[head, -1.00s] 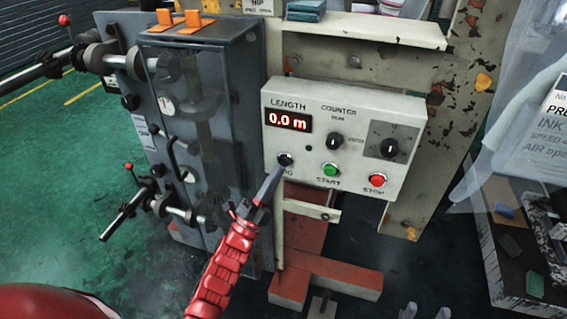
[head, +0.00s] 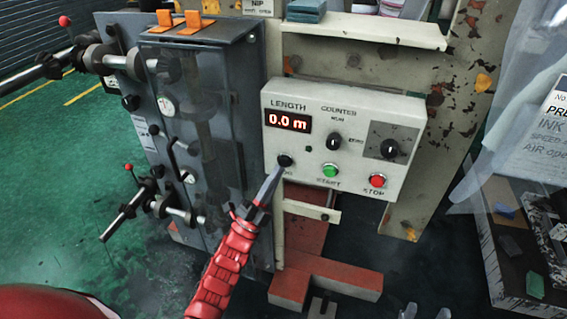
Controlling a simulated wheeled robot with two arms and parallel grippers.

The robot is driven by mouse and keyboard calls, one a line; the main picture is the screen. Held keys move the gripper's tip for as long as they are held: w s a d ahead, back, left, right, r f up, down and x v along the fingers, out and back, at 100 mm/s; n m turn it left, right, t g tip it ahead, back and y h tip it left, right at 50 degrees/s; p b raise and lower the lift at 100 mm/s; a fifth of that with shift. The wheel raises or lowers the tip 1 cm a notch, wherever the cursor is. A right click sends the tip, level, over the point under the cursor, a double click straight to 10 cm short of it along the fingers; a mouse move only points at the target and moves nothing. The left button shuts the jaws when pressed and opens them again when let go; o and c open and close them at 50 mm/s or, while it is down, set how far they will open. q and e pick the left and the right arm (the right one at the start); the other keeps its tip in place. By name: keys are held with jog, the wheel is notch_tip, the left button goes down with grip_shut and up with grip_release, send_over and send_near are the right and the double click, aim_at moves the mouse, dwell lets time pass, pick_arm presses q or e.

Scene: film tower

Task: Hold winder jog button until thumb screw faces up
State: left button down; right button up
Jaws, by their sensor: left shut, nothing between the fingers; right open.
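The black jog button (head: 285,160) sits at the lower left of the counter panel, its label partly covered. My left gripper (head: 279,171) is shut and empty, its tip at the lower edge of the button; I cannot tell whether it touches or presses it. Two shafts stick out left of the grey machine: an upper shaft (head: 45,69) and a lower shaft (head: 122,210). Each has a thin red-tipped pin pointing up; I cannot tell whether either is the thumb screw. My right gripper (head: 425,312) shows only as pale fingertips at the bottom edge, apart and empty.
The panel's display (head: 288,122) reads 0.0 m. A green start button (head: 330,170) and a red stop button (head: 377,181) lie right of the jog button. A beige bracket (head: 312,212) is below the panel. A cluttered dark table (head: 510,270) stands at the right.

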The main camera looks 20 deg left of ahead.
dwell(0.8)
pick_arm(q)
jog(key=shift+w+b, duration=0.4)
jog(key=shift+b, duration=0.05)
jog(key=shift+w+b, duration=0.35)
jog(key=shift+w, duration=0.15)
dwell(0.5)
jog(key=shift+s, duration=0.15)
dwell(3.1)
jog(key=shift+s, duration=0.75)
jog(key=s, duration=0.5)
